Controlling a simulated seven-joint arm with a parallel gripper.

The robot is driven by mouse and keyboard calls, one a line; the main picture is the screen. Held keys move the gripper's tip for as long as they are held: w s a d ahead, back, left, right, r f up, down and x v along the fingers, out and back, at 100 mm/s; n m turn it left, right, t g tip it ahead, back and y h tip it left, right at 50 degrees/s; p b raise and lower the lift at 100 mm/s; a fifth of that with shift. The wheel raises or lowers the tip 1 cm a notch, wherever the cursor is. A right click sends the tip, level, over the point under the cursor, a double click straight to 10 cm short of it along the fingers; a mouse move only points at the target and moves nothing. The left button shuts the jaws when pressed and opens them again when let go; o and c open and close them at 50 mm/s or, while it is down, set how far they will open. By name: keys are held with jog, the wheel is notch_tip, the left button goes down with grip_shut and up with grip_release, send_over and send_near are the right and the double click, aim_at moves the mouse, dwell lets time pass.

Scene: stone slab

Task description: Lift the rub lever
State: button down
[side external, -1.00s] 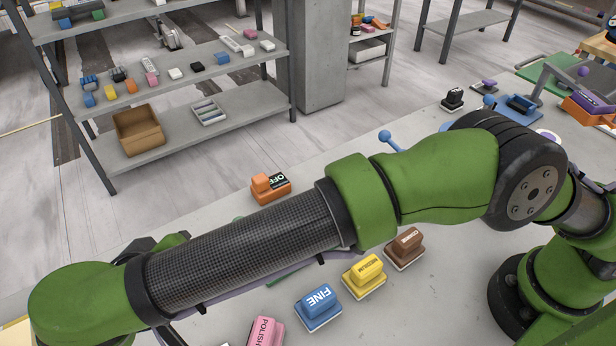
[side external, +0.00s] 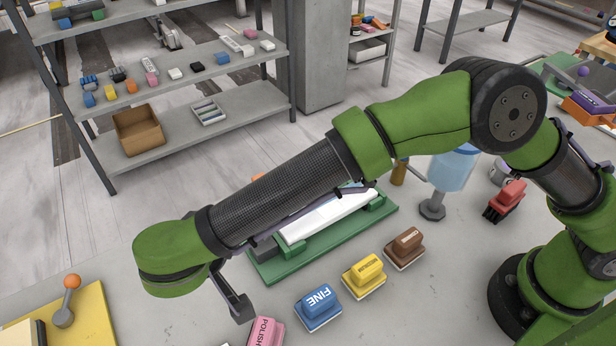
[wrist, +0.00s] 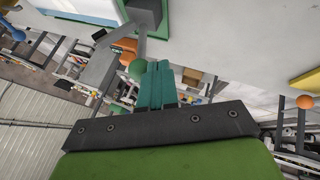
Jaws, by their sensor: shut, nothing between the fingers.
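No label marks which lever is the rub lever. In the wrist view a green-balled lever (wrist: 137,69) on a grey arm is beside my gripper (wrist: 156,65), whose teal fingers are shut together and empty; I cannot tell whether they touch it. An orange-balled lever (side external: 72,283) stands on a yellow board (side external: 88,318) at the lower left of the side view. It seems to show at the right of the wrist view too (wrist: 304,102). A blue ball (wrist: 18,34) shows at the wrist view's left edge. My fingers are hidden in the side view.
A green base (side external: 330,246) with a white slab (side external: 328,218) lies under my forearm. Brown (side external: 405,247), yellow (side external: 364,275), blue FINE (side external: 318,306) and pink POLISH (side external: 264,332) blocks line the front. A blue canister (side external: 453,168) and red block (side external: 506,200) stand to the right.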

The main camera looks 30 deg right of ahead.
jog(key=shift+y, duration=0.7)
jog(key=d, duration=0.1)
jog(key=d+r, duration=0.1)
jog(key=d, duration=0.2)
jog(key=shift+r, duration=0.35)
